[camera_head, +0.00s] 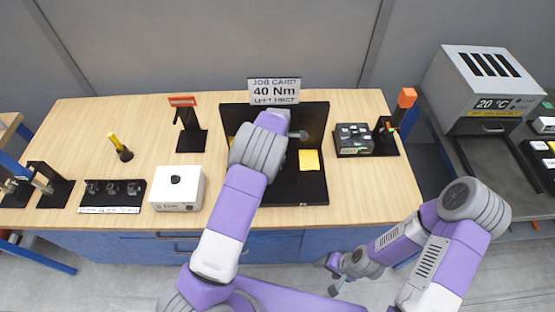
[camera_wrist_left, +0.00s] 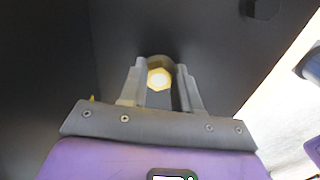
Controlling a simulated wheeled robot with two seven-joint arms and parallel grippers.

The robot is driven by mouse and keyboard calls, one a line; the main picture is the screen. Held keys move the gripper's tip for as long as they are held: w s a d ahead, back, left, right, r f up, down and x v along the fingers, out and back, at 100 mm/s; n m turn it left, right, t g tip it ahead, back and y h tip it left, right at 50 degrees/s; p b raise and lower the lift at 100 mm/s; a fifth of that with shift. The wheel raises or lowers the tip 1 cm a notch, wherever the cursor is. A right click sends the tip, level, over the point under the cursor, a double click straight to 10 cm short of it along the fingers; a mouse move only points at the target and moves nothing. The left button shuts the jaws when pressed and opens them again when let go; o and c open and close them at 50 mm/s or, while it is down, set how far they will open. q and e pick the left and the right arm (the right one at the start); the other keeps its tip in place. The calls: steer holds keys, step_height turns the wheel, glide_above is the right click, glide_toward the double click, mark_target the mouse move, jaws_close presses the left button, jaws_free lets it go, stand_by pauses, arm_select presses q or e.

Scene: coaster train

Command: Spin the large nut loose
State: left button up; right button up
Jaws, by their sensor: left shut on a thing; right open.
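In the left wrist view a brass hex nut (camera_wrist_left: 159,78) sits between the two grey fingers of my left gripper (camera_wrist_left: 160,88). The gripper is shut on it, in front of a dark surface. In the head view my left arm reaches over the black fixture (camera_head: 312,190) and hides the nut. The job card (camera_head: 273,91) behind the fixture reads 40 Nm, with a smaller line beneath. My right gripper (camera_head: 332,275) is open and empty, low in front of the bench.
A yellow pad (camera_head: 309,160) lies on the fixture. A white box (camera_head: 178,187), a socket rack (camera_head: 111,195), a yellow-handled tool (camera_head: 119,146) and a black stand (camera_head: 190,132) are left. A small black unit (camera_head: 354,139) and a grey oven-like machine (camera_head: 485,85) are right.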

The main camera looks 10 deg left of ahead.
arm_select(q)
steer(key=shift+s+f, duration=0.15)
steer(key=o, duration=1.1)
steer(key=shift+c, duration=0.2)
steer(key=shift+r, duration=3.85)
